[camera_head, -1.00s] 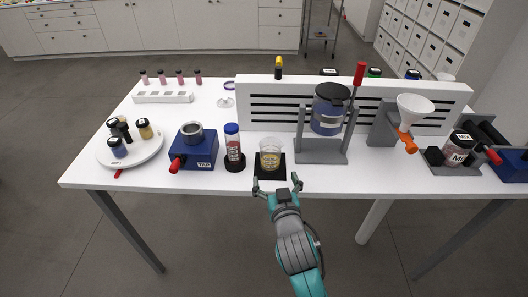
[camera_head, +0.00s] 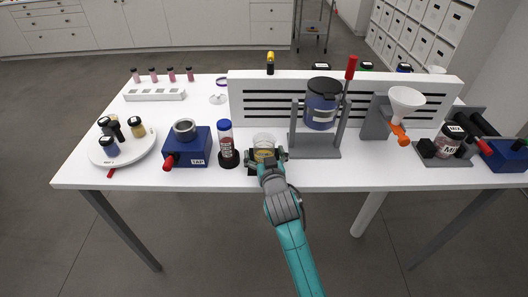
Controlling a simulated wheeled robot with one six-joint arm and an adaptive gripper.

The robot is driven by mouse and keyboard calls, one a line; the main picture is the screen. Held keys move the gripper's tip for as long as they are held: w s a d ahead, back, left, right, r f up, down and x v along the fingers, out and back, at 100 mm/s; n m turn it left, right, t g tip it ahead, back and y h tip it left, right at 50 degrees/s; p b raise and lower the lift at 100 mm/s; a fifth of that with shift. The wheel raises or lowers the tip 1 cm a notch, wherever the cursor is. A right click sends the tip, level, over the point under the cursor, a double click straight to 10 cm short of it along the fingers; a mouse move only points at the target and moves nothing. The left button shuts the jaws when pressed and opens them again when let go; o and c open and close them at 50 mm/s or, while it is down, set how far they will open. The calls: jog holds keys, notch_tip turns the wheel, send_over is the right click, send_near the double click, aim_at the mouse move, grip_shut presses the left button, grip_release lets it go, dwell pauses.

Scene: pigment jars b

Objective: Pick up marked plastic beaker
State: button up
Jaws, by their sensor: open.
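The plastic beaker (camera_head: 264,141) is clear, with yellowish markings or contents low down. It stands upright on a small black base (camera_head: 250,169) near the front edge of the white table. My gripper (camera_head: 265,156) is open at the front of the beaker, with one finger to its left and one to its right. The gripper hides the beaker's lower part and most of the base. I cannot tell whether the fingers touch the beaker.
A blue-capped jar (camera_head: 226,143) stands close on the left, beside a blue tap device (camera_head: 188,148). A grey stand (camera_head: 314,151) holding a blue lidded jar (camera_head: 322,104) is close on the right. A white slotted panel (camera_head: 262,105) rises behind.

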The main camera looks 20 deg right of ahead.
jog(key=c, duration=1.3)
jog(key=shift+o, duration=0.2)
